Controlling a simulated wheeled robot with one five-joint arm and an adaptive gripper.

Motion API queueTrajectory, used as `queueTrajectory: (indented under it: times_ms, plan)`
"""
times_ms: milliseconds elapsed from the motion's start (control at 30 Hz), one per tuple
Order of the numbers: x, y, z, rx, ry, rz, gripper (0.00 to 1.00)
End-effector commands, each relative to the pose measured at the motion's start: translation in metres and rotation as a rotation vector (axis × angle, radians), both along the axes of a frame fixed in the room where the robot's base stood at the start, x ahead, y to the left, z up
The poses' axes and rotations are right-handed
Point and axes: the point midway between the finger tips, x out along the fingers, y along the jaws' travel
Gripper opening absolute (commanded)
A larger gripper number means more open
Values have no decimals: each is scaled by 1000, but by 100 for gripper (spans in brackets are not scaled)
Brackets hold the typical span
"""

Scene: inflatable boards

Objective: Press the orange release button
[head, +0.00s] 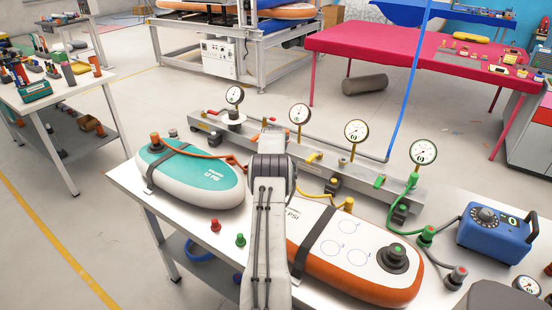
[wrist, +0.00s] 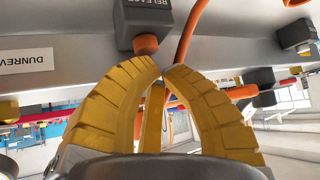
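In the wrist view the orange release button (wrist: 146,44) sticks out of a dark grey box (wrist: 145,17) marked RELEASE, at the top centre. My gripper (wrist: 161,67) has two yellow ribbed fingers, with their tips together and nothing visible between them. The tips are just below and slightly right of the button in the picture; I cannot tell whether they touch it. In the head view my arm covers the gripper, and I cannot make out the orange button there.
An orange hose (wrist: 188,35) runs close beside the button. The grey rail (head: 315,161) carries several gauges and dark boxes. A teal board (head: 195,177) and an orange-edged board (head: 345,258) lie on the white bench, left and right of my arm. A blue device (head: 494,232) stands at right.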

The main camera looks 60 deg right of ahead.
Motion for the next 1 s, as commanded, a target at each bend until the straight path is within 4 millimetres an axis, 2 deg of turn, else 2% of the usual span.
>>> queueTrajectory:
  times_ms: [1000]
  plan:
    - [0, 0, -11, 1, 0, 0, 0]
